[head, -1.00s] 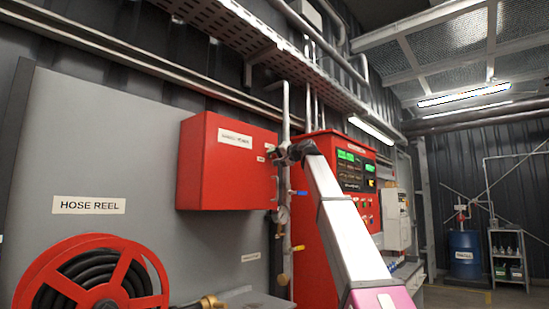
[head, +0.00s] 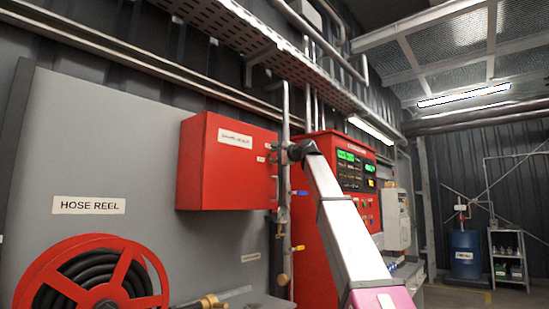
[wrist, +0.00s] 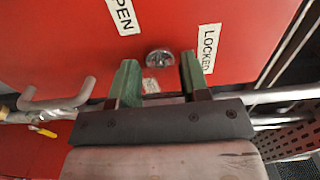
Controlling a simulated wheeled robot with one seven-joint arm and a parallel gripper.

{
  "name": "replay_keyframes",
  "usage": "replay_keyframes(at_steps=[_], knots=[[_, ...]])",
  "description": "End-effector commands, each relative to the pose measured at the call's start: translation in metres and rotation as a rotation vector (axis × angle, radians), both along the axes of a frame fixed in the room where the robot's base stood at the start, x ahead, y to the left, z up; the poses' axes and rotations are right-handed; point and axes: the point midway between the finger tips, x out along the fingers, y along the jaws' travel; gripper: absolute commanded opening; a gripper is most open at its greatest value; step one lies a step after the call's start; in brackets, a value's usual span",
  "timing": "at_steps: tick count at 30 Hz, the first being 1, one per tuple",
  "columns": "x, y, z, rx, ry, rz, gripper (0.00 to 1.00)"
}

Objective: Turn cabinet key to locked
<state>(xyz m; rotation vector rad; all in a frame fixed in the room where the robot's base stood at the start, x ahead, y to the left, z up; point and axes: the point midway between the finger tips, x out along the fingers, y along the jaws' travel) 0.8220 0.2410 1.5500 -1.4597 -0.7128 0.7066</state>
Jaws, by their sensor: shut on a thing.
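The red cabinet (head: 222,165) is on the grey panel in the head view, and its red face (wrist: 235,40) fills much of the wrist view. A round silver lock (wrist: 158,58) sits on that face between the OPEN label (wrist: 124,14) and the LOCKED label (wrist: 208,47). My gripper (wrist: 158,72) is at the lock, its two green fingers on either side of it. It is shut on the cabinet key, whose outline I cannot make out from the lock. In the head view my gripper is small at the cabinet's right edge.
A bent metal handle (wrist: 57,98) is left of my fingers in the wrist view. A vertical pipe and a red control panel (head: 315,240) stand right of the cabinet. The hose reel (head: 92,280) is at lower left. Open floor lies far right.

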Motion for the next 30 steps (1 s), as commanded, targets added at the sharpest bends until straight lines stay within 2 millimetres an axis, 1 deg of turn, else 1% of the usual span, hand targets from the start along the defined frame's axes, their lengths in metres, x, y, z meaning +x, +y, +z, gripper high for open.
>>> replay_keyframes(at_steps=[16,17,18,19,27,30], knots=[[0.0001,-0.0002,-0.0007,0.015,0.021,0.0,0.19],[0.0001,-0.0002,-0.0007,0.015,0.021,0.0,0.49],[0.0001,-0.0002,-0.0007,0.015,0.02,0.0,0.62],[0.0001,-0.0002,-0.0006,0.015,0.02,0.0,0.68],[-0.0004,-0.0005,-0.0004,0.015,0.019,0.0,0.68],[-0.0035,-0.0045,-0.0006,0.015,0.019,-0.001,0.68]])
